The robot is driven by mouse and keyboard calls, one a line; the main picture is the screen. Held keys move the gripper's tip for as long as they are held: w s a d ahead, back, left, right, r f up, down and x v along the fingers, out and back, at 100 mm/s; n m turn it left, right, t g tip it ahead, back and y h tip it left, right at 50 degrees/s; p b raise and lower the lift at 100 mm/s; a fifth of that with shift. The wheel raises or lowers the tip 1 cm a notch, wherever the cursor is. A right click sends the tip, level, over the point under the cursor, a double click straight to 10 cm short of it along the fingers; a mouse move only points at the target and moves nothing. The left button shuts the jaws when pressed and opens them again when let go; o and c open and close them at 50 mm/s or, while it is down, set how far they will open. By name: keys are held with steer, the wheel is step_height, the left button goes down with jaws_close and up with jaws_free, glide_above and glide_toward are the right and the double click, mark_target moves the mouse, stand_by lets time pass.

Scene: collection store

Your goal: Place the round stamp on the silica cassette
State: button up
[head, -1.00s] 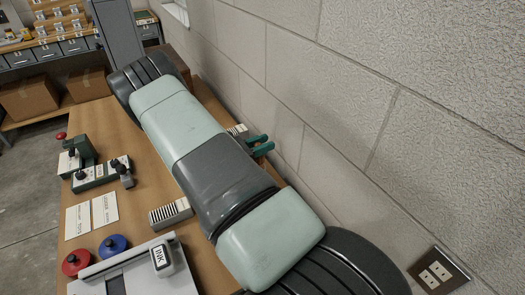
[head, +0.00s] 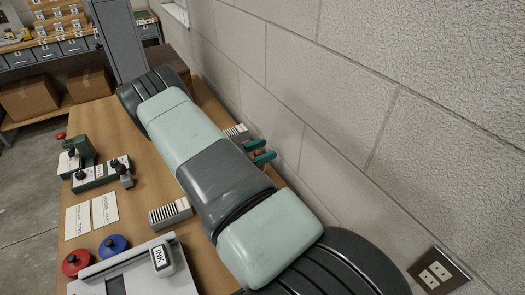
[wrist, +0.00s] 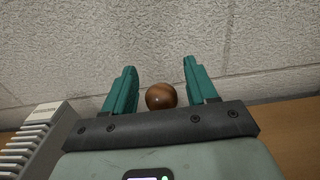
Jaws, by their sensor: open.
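A round brown wooden knob (wrist: 161,96), which looks like the handle of the round stamp, sits between my gripper's two teal fingers in the wrist view. The rest of it is hidden behind the gripper's dark bar. My gripper (wrist: 160,92) is open, with gaps beside the knob. In the head view my gripper (head: 261,152) is beside the wall, partly behind my arm; the knob cannot be made out there. A slotted pale block (wrist: 35,140) stands left of my gripper, and a similar slotted block (head: 170,213) stands nearer the table's front. I cannot tell which is the silica cassette.
The block wall (wrist: 60,50) is close beyond my fingers. On the wooden table (head: 140,150) are green stands (head: 100,172) with dark-knobbed tools, white cards (head: 104,208), red (head: 76,262) and blue (head: 113,245) round pieces, and an INK bottle (head: 162,258) on a grey device.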

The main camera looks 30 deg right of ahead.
steer(key=a, duration=1.1)
steer(key=s+a+r+m+g+y, duration=0.15)
steer(key=s+r+m+y, duration=0.3)
steer(key=r, duration=0.65)
steer(key=s+r+m+g+y, duration=0.25)
steer(key=r+m+y, duration=0.25)
steer(key=r, duration=0.6)
steer(key=s+a+r+m+t+y, duration=0.4)
steer(key=s+r, duration=0.3)
steer(key=s, duration=0.2)
steer(key=s+a+r+m+t+y, duration=0.3)
steer(key=s+r+m+t+y, duration=0.1)
steer(key=s, duration=0.6)
step_height(320, 180, up, 3)
steer(key=shift+a+f+t, duration=0.1)
steer(key=shift+a+t, duration=0.3)
steer(key=shift+t, duration=0.4)
